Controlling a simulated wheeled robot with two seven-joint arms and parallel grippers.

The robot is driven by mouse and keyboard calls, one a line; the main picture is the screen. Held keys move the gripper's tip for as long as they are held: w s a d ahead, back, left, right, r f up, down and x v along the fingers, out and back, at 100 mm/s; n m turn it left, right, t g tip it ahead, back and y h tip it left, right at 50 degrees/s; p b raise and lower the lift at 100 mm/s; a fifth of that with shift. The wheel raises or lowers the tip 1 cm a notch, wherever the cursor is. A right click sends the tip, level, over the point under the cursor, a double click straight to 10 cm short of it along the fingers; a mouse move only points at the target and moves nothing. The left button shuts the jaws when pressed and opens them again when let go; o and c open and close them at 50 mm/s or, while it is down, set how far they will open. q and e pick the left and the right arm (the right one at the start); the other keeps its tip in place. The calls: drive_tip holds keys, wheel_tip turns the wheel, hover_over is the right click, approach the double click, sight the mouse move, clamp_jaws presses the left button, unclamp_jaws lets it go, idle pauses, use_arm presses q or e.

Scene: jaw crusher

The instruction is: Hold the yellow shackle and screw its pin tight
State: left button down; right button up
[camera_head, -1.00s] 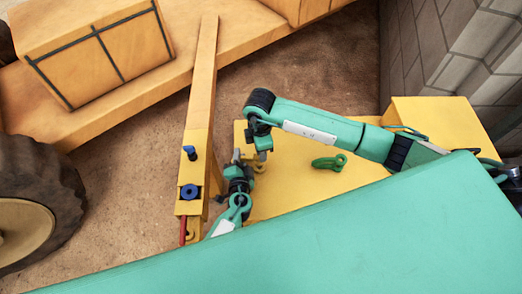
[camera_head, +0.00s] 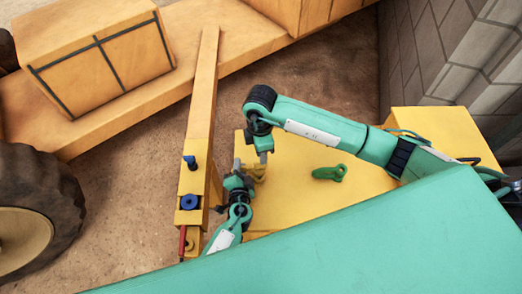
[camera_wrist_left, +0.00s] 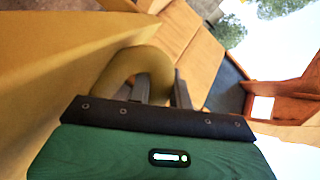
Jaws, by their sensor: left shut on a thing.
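The yellow shackle (camera_head: 257,173) is in the head view, at the left part of the yellow table. My left gripper (camera_head: 244,180) is beside it. In the left wrist view the shackle's curved bow (camera_wrist_left: 138,68) lies at the jaws, and my left gripper (camera_wrist_left: 155,88) is shut on it. My right gripper (camera_head: 263,155) points down just above the shackle. Its jaws are too small to judge, and I cannot tell whether it touches the pin. The pin is not clearly visible among the grippers and the shackle.
A green shackle (camera_head: 330,173) lies on the yellow table (camera_head: 295,200) to the right. A long yellow beam (camera_head: 200,120) with blue knobs (camera_head: 189,202) stands left of my left gripper. A large tyre (camera_head: 45,180) is at the far left. A block wall is at the right.

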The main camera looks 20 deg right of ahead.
use_arm(q)
drive_tip(key=shift+s+f, duration=0.15)
drive_tip(key=shift+f, duration=0.1)
drive_tip(key=c, duration=1.2)
unclamp_jaws()
drive_tip(key=shift+r, duration=0.1)
drive_tip(key=shift+s+a+r+p, duration=0.2)
drive_tip(key=shift+s+r, duration=0.15)
drive_tip(key=shift+s, duration=0.25)
drive_tip(key=shift+s+a+r+p, duration=0.2)
drive_tip(key=shift+s+r, duration=0.1)
drive_tip(key=shift+s, duration=0.35)
drive_tip(key=shift+s+a+r+p, duration=0.2)
drive_tip(key=shift+s+r, duration=0.15)
drive_tip(key=shift+s, duration=0.25)
use_arm(e)
drive_tip(key=shift+r, duration=0.55)
use_arm(q)
drive_tip(key=shift+r+p+v, duration=0.2)
drive_tip(key=shift+r+v, duration=0.05)
drive_tip(key=shift+v, duration=1)
drive_tip(key=shift+r+p+v, duration=0.15)
drive_tip(key=shift+r+v, duration=0.15)
drive_tip(key=shift+v, duration=0.95)
use_arm(e)
drive_tip(key=shift+r, duration=0.35)
use_arm(q)
drive_tip(key=shift+w, duration=0.15)
